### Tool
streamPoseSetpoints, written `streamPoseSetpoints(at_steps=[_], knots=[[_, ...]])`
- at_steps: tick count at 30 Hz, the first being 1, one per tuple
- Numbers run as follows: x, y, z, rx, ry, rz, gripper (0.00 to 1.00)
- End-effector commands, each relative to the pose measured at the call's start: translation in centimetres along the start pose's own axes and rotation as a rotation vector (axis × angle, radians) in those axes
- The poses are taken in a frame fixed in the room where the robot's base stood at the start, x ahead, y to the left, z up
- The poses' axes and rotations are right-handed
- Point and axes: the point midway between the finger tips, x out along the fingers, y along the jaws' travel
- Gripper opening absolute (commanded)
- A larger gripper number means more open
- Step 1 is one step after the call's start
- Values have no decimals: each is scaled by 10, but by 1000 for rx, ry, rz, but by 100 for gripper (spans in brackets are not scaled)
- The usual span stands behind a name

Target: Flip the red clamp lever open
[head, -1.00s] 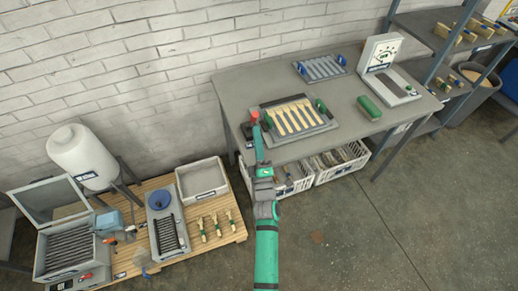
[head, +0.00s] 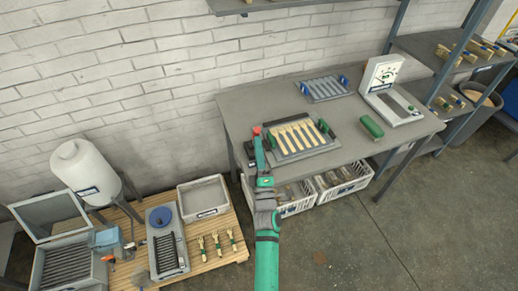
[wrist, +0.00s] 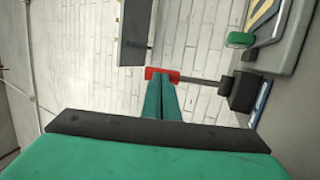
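The red lever grip (head: 257,131) shows just left of the press tray on the workbench, at the tip of my gripper. In the wrist view the red grip (wrist: 150,73) sits at the end of a thin grey rod (wrist: 202,79) that runs right to a dark pivot block (wrist: 243,92). My gripper (wrist: 163,80) has its two long green fingers close together. Their tips are at the red grip and cover its middle; red shows on both sides of them. Whether they touch it is hard to tell. In the head view my gripper (head: 259,137) reaches up from below.
A green block (head: 372,126) and a grey scale-like device (head: 404,116) stand to the right, and a ribbed tray (head: 325,89) behind. White crates (head: 342,187) are under the bench. The wall is close behind the bench.

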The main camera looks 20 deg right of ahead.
Motion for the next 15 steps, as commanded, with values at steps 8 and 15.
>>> streamPoseSetpoints(at_steps=[8,15], knots=[[28,7,-5,-1,0,3,0],[57,4,-17,3,7,2,0]])
